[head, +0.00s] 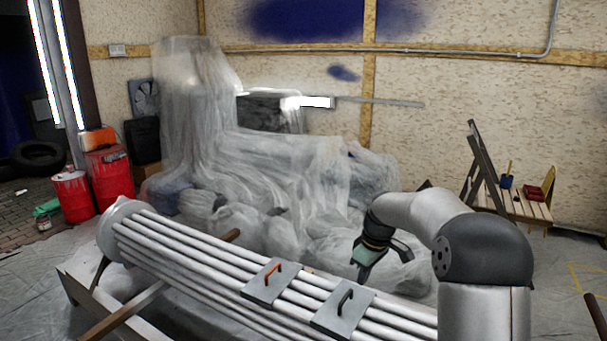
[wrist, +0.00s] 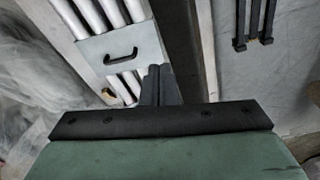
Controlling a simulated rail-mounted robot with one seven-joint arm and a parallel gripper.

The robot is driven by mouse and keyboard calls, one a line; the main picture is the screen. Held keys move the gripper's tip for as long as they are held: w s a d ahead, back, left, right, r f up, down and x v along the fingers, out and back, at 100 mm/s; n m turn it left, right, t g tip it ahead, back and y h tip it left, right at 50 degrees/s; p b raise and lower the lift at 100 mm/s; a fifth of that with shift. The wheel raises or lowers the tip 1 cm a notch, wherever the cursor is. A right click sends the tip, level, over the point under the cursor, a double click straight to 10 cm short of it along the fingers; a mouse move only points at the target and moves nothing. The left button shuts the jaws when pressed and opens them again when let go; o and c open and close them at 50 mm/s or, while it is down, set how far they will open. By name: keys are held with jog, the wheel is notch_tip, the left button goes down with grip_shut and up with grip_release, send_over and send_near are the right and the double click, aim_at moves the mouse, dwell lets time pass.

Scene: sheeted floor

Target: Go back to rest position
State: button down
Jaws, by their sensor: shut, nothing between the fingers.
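My gripper (head: 362,268) hangs at the end of my arm, above and behind the bundle of white pipes (head: 190,243). Its fingers are shut and empty; they also show in the wrist view (wrist: 160,78), close together. A grey plate with an orange handle (head: 268,281) and a grey plate with a black handle (head: 343,309) lie across the pipes. The black-handled plate also shows in the wrist view (wrist: 96,52), left of the fingertips and apart from them.
Plastic-sheeted furniture (head: 270,165) fills the back. Red drums (head: 108,178) stand at the left. A wooden chair-like stand (head: 525,208) with small items is at the right. Sheeted floor (head: 555,290) is open at the right front.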

jog(key=s+a+r+m+h+p, duration=0.1)
jog(key=s+r+m+p, duration=0.15)
jog(key=s+r, duration=0.5)
jog(key=s+a+r+m+p, duration=0.2)
jog(key=s+r+p, duration=0.25)
jog(key=s, duration=0.55)
jog(key=s+r+m+p, duration=0.2)
jog(key=s+m+p, duration=0.2)
jog(key=s, duration=1.5)
jog(key=shift+s+r+g+p, duration=0.15)
jog(key=shift+s+g+p, duration=0.05)
jog(key=shift+g+p, duration=0.1)
